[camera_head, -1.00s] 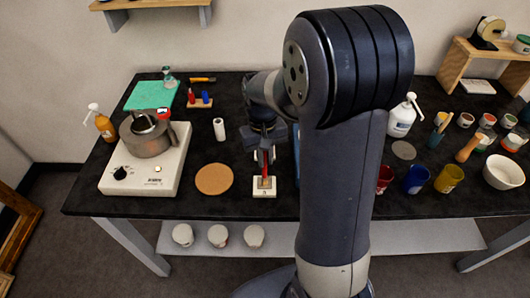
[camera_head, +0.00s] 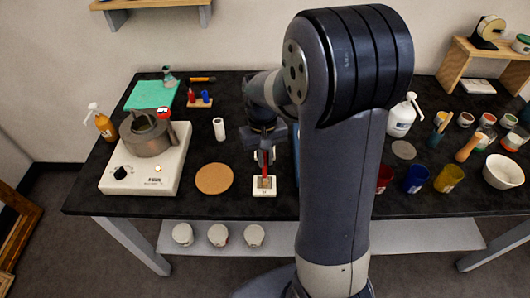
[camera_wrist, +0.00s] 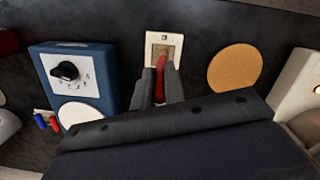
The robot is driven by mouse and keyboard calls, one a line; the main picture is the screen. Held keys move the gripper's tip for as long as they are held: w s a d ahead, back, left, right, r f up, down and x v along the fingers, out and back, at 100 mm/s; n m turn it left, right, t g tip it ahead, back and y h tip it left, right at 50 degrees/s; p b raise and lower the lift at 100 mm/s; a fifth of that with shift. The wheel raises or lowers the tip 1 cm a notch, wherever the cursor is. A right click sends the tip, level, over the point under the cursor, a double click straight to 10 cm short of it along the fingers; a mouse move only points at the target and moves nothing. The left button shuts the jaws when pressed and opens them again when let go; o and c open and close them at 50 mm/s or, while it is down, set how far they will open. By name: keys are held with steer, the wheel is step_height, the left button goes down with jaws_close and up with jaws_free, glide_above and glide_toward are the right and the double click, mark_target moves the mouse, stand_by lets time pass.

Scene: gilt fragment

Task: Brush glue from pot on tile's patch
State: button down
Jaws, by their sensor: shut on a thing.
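My gripper (camera_head: 265,158) is shut on a red-handled brush (camera_head: 265,170), which points down at a small white tile (camera_head: 257,191) near the table's front edge. The tile has a brown patch (camera_head: 264,184) in its middle. In the wrist view the red brush (camera_wrist: 160,80) stands between my fingers (camera_wrist: 158,84), its end over the patch on the tile (camera_wrist: 176,40). I cannot tell whether the bristles touch the patch. The grey metal pot (camera_head: 149,142) sits on a white hotplate (camera_head: 135,179) at the left. Its contents are not clear.
A round cork mat (camera_head: 214,179) lies just left of the tile. A blue box with a knob (camera_wrist: 70,72) stands close beside it in the wrist view. Coloured cups (camera_head: 416,180) and a white bowl (camera_head: 503,172) are at the right. My arm hides the table's middle.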

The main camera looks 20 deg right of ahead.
steer(key=shift+s+a, duration=0.1)
steer(key=shift+s, duration=0.25)
stand_by(0.9)
step_height(320, 180, up, 6)
steer(key=p, duration=0.5)
steer(key=shift+r, duration=0.1)
